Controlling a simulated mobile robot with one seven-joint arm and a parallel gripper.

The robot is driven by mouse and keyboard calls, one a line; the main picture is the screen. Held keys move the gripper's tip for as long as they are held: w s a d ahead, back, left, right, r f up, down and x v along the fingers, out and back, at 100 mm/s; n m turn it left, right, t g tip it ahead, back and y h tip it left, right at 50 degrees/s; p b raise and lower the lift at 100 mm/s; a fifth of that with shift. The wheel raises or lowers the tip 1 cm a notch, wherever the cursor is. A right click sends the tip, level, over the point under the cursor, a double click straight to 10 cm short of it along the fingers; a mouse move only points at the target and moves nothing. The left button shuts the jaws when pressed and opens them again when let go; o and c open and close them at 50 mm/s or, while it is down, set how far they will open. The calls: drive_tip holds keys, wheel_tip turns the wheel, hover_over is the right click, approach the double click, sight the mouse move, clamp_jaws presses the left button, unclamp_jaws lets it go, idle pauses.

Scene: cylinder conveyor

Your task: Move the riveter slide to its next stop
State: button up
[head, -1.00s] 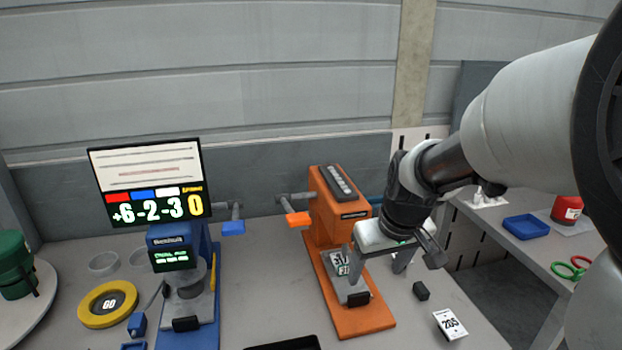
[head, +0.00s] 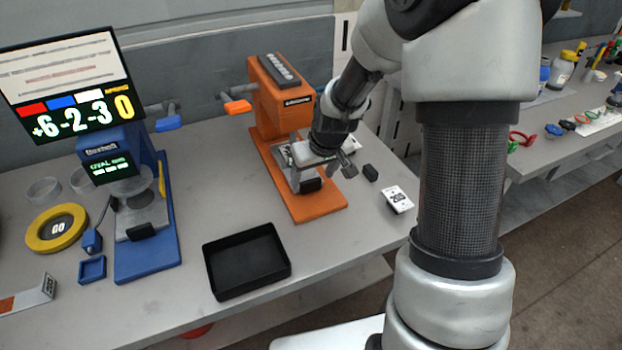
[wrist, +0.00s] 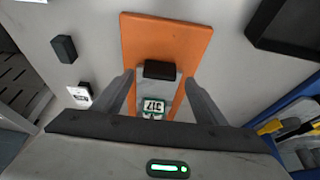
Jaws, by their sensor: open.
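The orange press-like machine (head: 284,98) stands on the bench; I cannot read its label surely, but it seems to be the riveter. Its grey slide (head: 290,178) lies on the orange base, with a black block-like handle (head: 311,185) at the near end. My gripper (wrist: 158,80) is open, pointing down over the slide, one finger on each side. In the head view my gripper (head: 306,172) partly hides the slide. Contact cannot be told.
A blue machine (head: 130,160) with a screen (head: 70,85) stands to the left. A black tray (head: 246,262) lies in front between the machines. A small black block (head: 370,173) and a white card marked 205 (head: 397,199) lie right of the orange base.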

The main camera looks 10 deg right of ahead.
drive_tip(key=shift+x, duration=1.3)
drive_tip(key=c, duration=1.5)
drive_tip(key=shift+s, duration=0.1)
